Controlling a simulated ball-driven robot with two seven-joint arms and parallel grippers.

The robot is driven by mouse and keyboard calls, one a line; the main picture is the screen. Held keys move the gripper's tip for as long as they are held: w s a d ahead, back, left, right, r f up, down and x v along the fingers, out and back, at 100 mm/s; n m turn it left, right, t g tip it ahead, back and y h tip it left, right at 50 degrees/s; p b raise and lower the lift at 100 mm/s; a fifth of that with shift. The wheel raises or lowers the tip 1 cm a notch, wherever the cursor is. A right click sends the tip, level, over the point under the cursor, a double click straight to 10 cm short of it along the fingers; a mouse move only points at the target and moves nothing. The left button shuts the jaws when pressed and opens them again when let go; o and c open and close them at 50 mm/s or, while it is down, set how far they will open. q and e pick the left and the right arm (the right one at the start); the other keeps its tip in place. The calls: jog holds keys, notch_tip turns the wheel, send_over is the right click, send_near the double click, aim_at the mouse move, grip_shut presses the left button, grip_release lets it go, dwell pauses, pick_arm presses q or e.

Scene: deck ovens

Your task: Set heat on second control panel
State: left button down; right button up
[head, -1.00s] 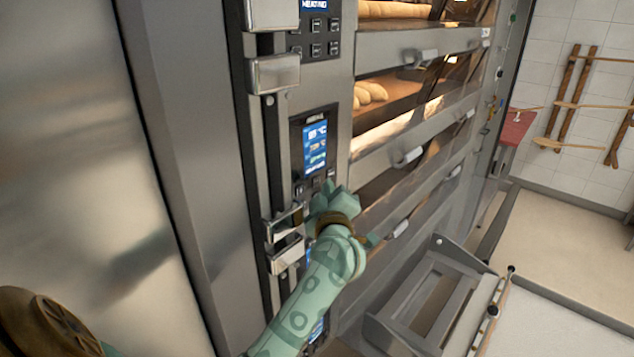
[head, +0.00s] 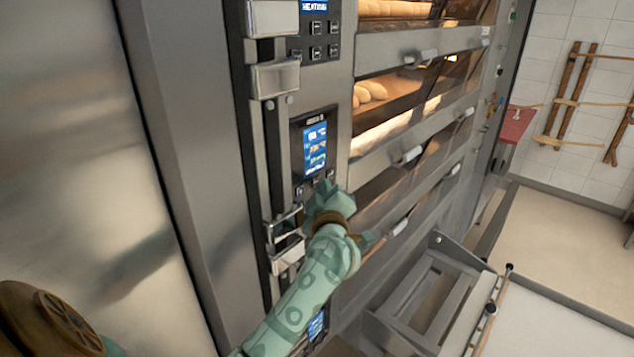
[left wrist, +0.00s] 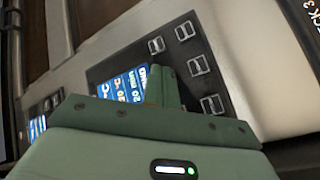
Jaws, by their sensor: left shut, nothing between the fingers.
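The second control panel from the top (head: 314,145) is a dark unit with a lit blue screen and small square buttons below it. Its screen text is too small to read. My left gripper (head: 326,188) is shut and empty, just below that screen, hiding some of the lower buttons. In the left wrist view, the shut fingers (left wrist: 165,84) lie in front of a panel with a blue screen (left wrist: 122,88) and several square buttons (left wrist: 197,66). They cover part of the screen and lower panel. Contact with a button cannot be told. My right gripper is not in view.
The top panel (head: 318,28) reads "HEATING". Metal handles (head: 275,78) stand left of the panels. Oven decks with bread (head: 370,92) and door handles (head: 411,155) are on the right. A metal frame (head: 435,295) stands low in front. Free floor lies at right.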

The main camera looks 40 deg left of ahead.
pick_arm(q)
jog(key=shift+a+p, duration=0.35)
jog(key=shift+p, duration=0.05)
jog(key=shift+d, duration=0.15)
dwell(0.5)
jog(key=shift+d+p, duration=0.35)
jog(key=shift+p, duration=0.05)
jog(key=shift+s+d, duration=0.1)
jog(key=shift+d, duration=0.15)
jog(key=d+p, duration=0.1)
jog(key=d, duration=0.4)
jog(key=shift+s+p, duration=0.15)
jog(key=shift+p, duration=0.25)
dwell(0.5)
